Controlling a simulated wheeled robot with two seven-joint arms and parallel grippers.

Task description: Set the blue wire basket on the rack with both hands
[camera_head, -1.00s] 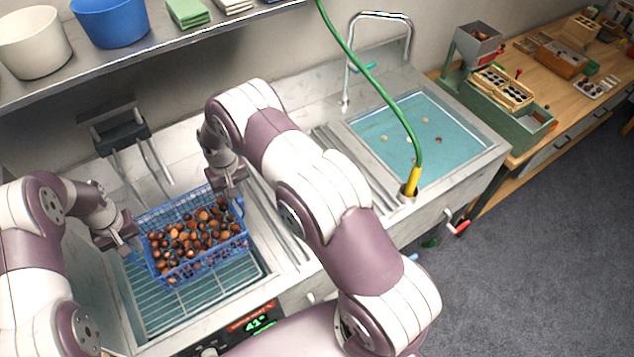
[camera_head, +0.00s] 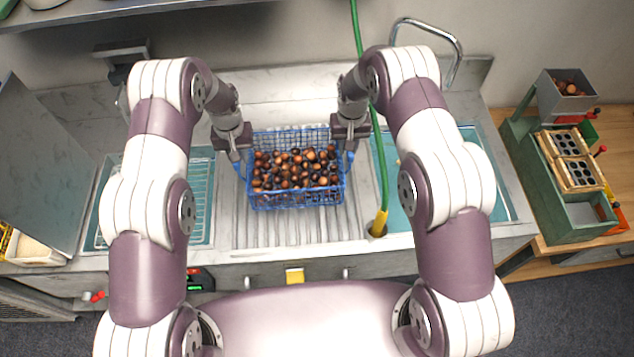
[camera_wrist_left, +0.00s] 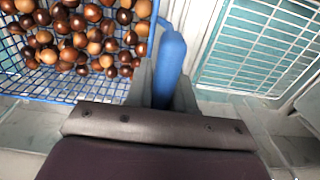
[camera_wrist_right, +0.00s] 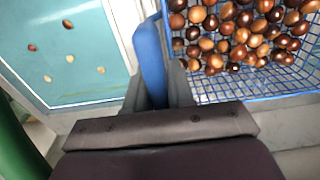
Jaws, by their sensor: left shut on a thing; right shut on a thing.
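The blue wire basket (camera_head: 296,206), full of brown chestnuts, is level above or on the ribbed drainboard (camera_head: 290,232) between the two basins. I cannot tell whether its bottom touches the ribs. My left gripper (camera_head: 238,157) is shut on its left blue handle, which also shows in the left wrist view (camera_wrist_left: 170,62). My right gripper (camera_head: 349,150) is shut on its right handle, also seen in the right wrist view (camera_wrist_right: 150,58). A white wire rack (camera_head: 202,200) lies in the left basin, partly hidden by my left arm; it also shows in the left wrist view (camera_wrist_left: 262,45).
The water basin (camera_head: 490,185) is to the right, with a green hose (camera_head: 377,150) ending in a yellow nozzle (camera_head: 379,222) close to my right arm. A grey raised panel (camera_head: 45,165) stands at the left. A green machine (camera_head: 560,190) sits on the wooden bench at right.

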